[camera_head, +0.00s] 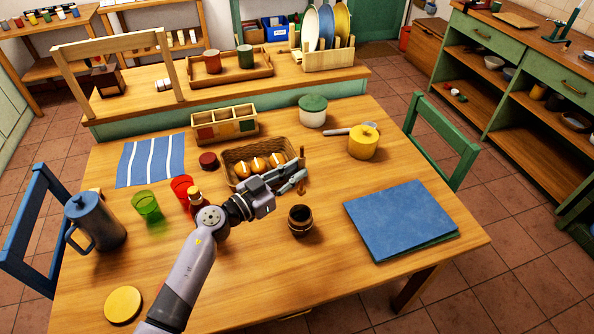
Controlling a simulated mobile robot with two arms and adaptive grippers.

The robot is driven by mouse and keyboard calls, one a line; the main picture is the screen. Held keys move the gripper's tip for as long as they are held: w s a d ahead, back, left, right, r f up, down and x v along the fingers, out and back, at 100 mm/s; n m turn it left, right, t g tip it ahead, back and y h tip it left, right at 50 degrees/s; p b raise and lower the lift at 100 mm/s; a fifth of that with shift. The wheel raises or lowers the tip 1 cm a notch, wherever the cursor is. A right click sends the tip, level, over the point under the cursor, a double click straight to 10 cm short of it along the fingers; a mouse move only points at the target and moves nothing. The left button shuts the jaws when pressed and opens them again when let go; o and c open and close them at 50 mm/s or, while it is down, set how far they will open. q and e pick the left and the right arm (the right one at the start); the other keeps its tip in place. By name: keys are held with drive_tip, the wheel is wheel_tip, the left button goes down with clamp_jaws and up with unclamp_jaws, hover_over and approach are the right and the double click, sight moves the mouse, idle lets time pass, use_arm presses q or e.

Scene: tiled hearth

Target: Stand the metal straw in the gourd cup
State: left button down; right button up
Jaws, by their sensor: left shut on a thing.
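The gourd cup (300,221) is a small dark brown round vessel with a lighter rim and an open top, upright on the wooden table. My left gripper (295,182) is above the table, just behind the cup in the picture and in front of the bread basket. Its fingers are shut on a thin thing, which looks like the metal straw (302,165); the straw is small and mostly hidden by the fingers. The straw is apart from the cup. My right gripper is out of view.
A wicker basket (229,168) with rolls is behind my gripper. A red cup (182,187), a green glass (146,206) and a blue jug (95,222) stand left. A yellow pot (363,142) and blue folder (400,218) are right. The table's front middle is clear.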

sight(298, 195)
use_arm(q)
drive_tip(key=shift+a+r+p, duration=0.1)
drive_tip(key=shift+p, duration=0.5)
drive_tip(key=shift+f+b, duration=1.95)
drive_tip(key=shift+f, duration=1.25)
drive_tip(key=shift+f+b, duration=1.1)
drive_tip(key=shift+f, duration=0.6)
drive_tip(key=shift+f+b, duration=1.45)
drive_tip(key=shift+f, duration=0.7)
drive_tip(key=shift+f, duration=0.2)
drive_tip(key=shift+f+b, duration=0.9)
drive_tip(key=shift+f, duration=0.15)
drive_tip(key=c, duration=1.5)
unclamp_jaws()
drive_tip(key=shift+r, duration=0.1)
